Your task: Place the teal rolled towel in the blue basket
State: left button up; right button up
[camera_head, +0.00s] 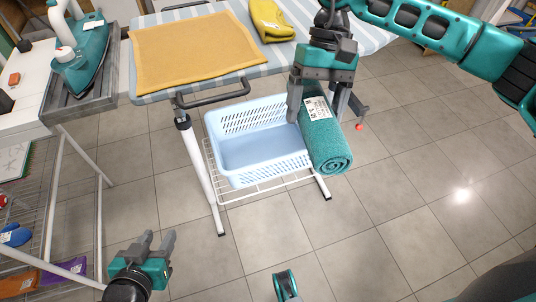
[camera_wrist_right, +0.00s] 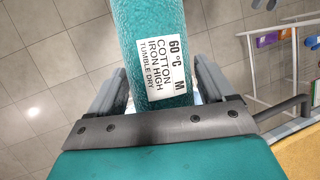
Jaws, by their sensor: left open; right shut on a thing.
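The teal rolled towel (camera_head: 328,145) is in my right gripper (camera_head: 325,112), over the right end of the blue basket (camera_head: 262,165). In the right wrist view the towel (camera_wrist_right: 154,30) runs up between the two fingers (camera_wrist_right: 157,92), with a white care label facing the camera. The light blue basket is empty where I can see into it; the towel hides its right end. I cannot tell whether the towel touches the basket rim. My left gripper (camera_head: 146,250) is open and empty at the lower left, away from the basket.
The basket sits on a white wire shelf (camera_head: 265,190) under an ironing board (camera_head: 290,50) holding a mustard cloth (camera_head: 190,50) and a folded yellow item (camera_head: 270,20). A cart with an iron (camera_head: 85,55) stands at left. The tiled floor in front is clear.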

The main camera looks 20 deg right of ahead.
aim_at(280, 153)
jog(key=k+j+u, duration=0.1)
jog(key=k+u, duration=0.25)
jog(key=k, duration=0.2)
jog(key=l+u, duration=0.15)
jog(key=u, duration=0.95)
jog(key=k+l, duration=0.1)
jog(key=l, duration=0.3)
jog(key=k+l, duration=0.1)
jog(key=l, duration=0.3)
jog(key=k+l, duration=0.1)
jog(key=l, duration=0.3)
jog(key=k+l, duration=0.1)
jog(key=l, duration=0.3)
jog(key=k+l, duration=0.1)
jog(key=l, duration=0.7)
jog(key=i, duration=0.95)
